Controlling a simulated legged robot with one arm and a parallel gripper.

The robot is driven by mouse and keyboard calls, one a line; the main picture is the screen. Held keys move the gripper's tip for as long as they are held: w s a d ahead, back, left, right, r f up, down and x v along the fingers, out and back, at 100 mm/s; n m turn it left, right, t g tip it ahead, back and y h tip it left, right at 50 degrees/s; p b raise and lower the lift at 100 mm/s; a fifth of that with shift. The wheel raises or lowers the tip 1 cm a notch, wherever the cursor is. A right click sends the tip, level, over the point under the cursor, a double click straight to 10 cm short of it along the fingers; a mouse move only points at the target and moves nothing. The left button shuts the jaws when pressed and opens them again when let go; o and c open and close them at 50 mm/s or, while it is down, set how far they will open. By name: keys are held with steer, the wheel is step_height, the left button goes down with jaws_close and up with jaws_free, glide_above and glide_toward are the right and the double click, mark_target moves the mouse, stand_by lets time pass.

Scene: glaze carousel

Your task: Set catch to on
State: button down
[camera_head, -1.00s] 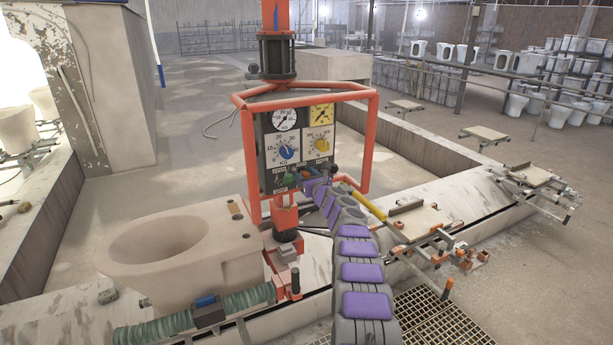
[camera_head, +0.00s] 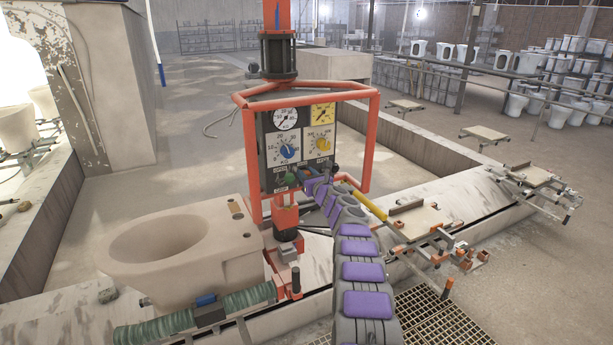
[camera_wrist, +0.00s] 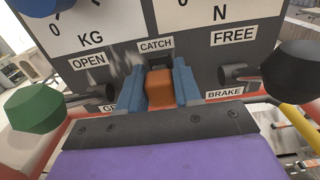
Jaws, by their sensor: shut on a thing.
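The control panel (camera_head: 294,148) hangs in an orange tube frame and carries gauges, dials and levers. The catch (camera_wrist: 160,88) is an orange lever below the CATCH label in the wrist view. My gripper (camera_wrist: 160,80) has its blue fingers on both sides of the catch and is shut on it. It also shows small against the lower panel in the head view (camera_head: 307,177). The catch sits upright in the wrist view. Its lower end is hidden by my gripper, and no on or off mark for it is readable.
A green knob (camera_wrist: 36,110) stands close on the left, near the OPEN label. A black knob (camera_wrist: 283,74) stands close on the right, between FREE and BRAKE. The orange frame (camera_head: 371,145) surrounds the panel. A pale toilet bowl (camera_head: 180,250) sits at its left.

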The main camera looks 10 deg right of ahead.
step_height(320, 180, down, 4)
steer(key=b, duration=0.3)
steer(key=shift+f, duration=0.25)
steer(key=c, duration=0.8)
jaws_free()
steer(key=shift+c, duration=0.2)
steer(key=b+v, duration=0.1)
steer(key=v, duration=1.6)
steer(key=shift+s, duration=0.15)
